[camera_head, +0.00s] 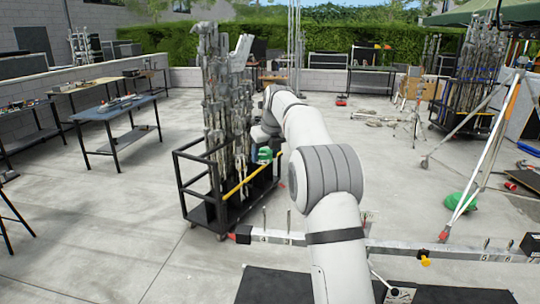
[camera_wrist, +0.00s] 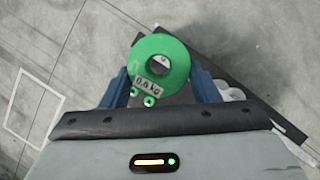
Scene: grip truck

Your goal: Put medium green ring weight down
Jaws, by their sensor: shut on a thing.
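A green ring weight (camera_wrist: 180,72) with a round hole and a white weight label is in the wrist view. My gripper (camera_wrist: 159,78) is shut on it, with one blue finger on each side. In the head view a small patch of the green ring (camera_head: 265,154) shows at the end of my arm, beside the yellow bar of a black cart. Most of my gripper is hidden there by my arm. Bare concrete and a dark surface lie beyond the ring in the wrist view; I cannot tell its height above them.
The black cart (camera_head: 214,212) holds tall metal stands (camera_head: 226,90). A metal rail with pegs (camera_head: 450,248) crosses the front right. A tripod (camera_head: 490,150) and green bag (camera_head: 458,201) are at right. A dark-topped table (camera_head: 112,108) stands left. Concrete floor (camera_head: 110,215) at left is clear.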

